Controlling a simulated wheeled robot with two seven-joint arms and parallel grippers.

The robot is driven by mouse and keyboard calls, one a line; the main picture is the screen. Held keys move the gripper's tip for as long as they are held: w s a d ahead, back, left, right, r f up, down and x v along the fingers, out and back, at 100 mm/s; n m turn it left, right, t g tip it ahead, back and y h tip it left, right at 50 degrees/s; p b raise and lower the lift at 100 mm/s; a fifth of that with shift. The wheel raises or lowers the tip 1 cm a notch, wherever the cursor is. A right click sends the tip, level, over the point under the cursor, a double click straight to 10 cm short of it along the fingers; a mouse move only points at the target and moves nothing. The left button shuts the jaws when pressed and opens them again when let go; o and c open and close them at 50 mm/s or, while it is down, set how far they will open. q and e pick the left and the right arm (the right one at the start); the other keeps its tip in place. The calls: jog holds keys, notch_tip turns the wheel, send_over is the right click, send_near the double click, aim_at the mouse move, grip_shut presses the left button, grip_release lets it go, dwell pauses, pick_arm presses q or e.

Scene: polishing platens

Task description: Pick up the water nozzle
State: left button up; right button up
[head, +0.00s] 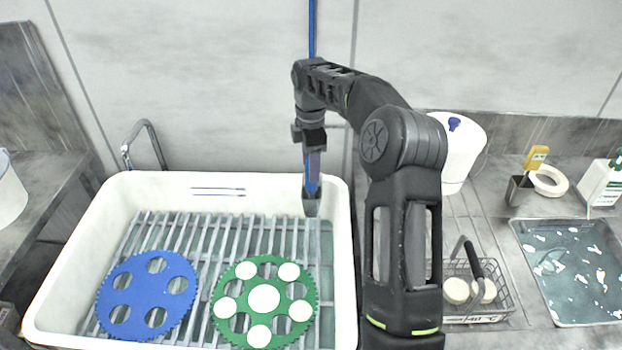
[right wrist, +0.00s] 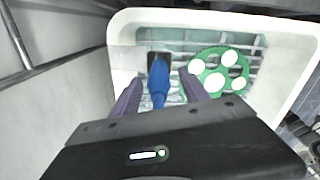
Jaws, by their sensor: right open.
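The water nozzle (head: 311,203) hangs upright on a blue hose (head: 312,28) over the back right of the white sink. Its grey tip shows below my right gripper (head: 313,172) in the head view. In the right wrist view the blue nozzle body (right wrist: 159,82) lies between the two spread fingers of my right gripper (right wrist: 159,78), with the dark tip beyond them. The fingers are open, and a gap shows on either side of the nozzle. My left gripper is not in view.
The white sink (head: 342,250) has a slatted rack holding a blue holed disc (head: 137,284) and a green disc (head: 229,307) with white round pieces. To the right stand a white container (head: 462,160), a wire basket (head: 497,300) and a wet tray (head: 540,262). A bent metal tap stands behind the sink.

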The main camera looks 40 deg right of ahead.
aim_at(311, 187)
jog(key=shift+f, duration=0.15)
notch_tip(311, 187, down, 4)
jog(key=shift+f+p, duration=0.1)
jog(key=shift+p, duration=0.8)
jog(key=shift+f, duration=0.4)
jog(key=shift+c, duration=0.5)
grip_shut()
